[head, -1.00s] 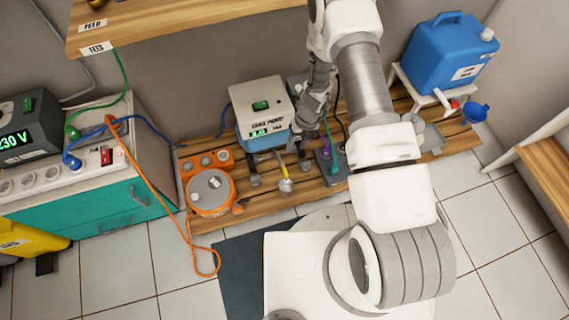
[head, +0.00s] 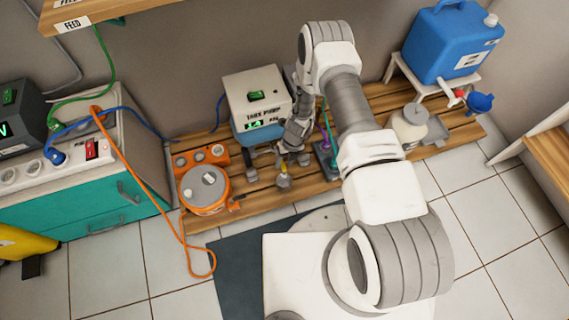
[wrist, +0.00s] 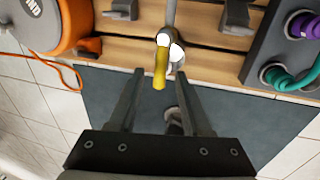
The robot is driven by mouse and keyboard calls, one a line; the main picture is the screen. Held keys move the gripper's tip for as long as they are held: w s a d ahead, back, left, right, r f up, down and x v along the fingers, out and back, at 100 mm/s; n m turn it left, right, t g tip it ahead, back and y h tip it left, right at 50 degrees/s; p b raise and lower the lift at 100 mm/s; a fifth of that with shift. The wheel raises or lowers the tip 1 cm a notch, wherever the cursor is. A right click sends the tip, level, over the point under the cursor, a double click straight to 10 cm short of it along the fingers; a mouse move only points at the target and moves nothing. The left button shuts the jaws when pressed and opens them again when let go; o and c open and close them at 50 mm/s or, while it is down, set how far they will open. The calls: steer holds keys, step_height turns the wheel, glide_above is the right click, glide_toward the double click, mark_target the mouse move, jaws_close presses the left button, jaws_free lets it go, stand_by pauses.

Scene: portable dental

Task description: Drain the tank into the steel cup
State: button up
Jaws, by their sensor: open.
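The tank pump (head: 252,105), a white box with a lit green display over a blue lower part, stands at the back of the slatted wooden platform. A yellow lever (wrist: 160,66) on a pale metal fitting sticks out between the fingers of my gripper (wrist: 160,82) in the wrist view. The fingers are open, one on each side, with no clear contact. In the head view my gripper (head: 291,157) is low in front of the pump and partly hides the lever (head: 284,168). A small grey metal object (head: 283,181) below it may be the steel cup; its shape is unclear.
An orange reel (head: 205,188) stands to the left, its orange cable trailing onto the floor. A grey block with purple and green hoses (head: 325,155) stands close to the right. A white jar (head: 408,127) and blue canister (head: 452,40) are farther right.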

steer(key=shift+f, duration=0.15)
jaws_close()
stand_by(0.5)
steer(key=shift+w+d+n+g+h, duration=0.35)
steer(key=shift+w+n, duration=0.55)
steer(key=shift+n, duration=2.1)
steer(key=shift+w+d+n+g+h, duration=0.2)
steer(key=shift+w+d+n+h, duration=0.55)
steer(key=shift+n, duration=2.25)
steer(key=shift+w+d+n+g+h, duration=0.1)
steer(key=shift+w+n+g+h, duration=0.2)
steer(key=shift+w+n, duration=1.75)
steer(key=shift+s+a+n, duration=0.1)
steer(key=shift+s+n, duration=0.75)
steer(key=shift+n, duration=0.2)
jaws_free()
